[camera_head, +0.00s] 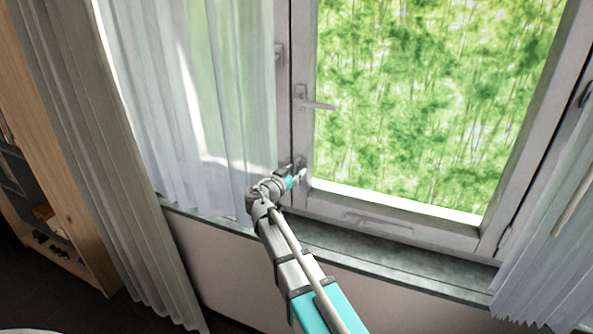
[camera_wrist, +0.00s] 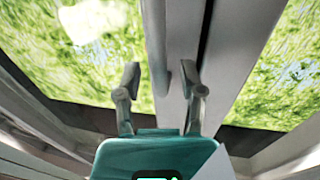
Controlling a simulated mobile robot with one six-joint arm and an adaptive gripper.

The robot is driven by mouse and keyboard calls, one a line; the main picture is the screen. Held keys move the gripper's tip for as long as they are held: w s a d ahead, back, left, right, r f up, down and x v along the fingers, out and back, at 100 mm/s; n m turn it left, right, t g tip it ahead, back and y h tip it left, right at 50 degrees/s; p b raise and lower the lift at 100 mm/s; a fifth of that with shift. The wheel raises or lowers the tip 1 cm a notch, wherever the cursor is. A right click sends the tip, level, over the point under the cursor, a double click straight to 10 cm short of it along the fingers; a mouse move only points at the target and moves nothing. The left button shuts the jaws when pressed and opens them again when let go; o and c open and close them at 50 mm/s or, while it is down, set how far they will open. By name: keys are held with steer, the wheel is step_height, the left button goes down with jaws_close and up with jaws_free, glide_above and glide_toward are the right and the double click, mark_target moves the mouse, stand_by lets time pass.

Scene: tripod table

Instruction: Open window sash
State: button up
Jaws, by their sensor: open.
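The window sash (camera_head: 463,234) has a pale grey frame around a large pane with green foliage behind it. In the head view it looks shut or nearly so; a small gap cannot be ruled out. My gripper (camera_head: 299,176) is at the lower left corner of the sash, below the handle. Whether a finger touches the frame cannot be told.
A sheer white curtain (camera_head: 190,100) and a grey drape (camera_head: 90,130) hang at the left. Another curtain (camera_head: 548,270) hangs at the right. A stone sill (camera_head: 400,276) runs under the window. A wooden shelf (camera_head: 60,200) stands at the far left.

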steer(key=shift+w+d, duration=0.15)
steer(key=shift+w, duration=0.1)
jaws_close()
stand_by(0.3)
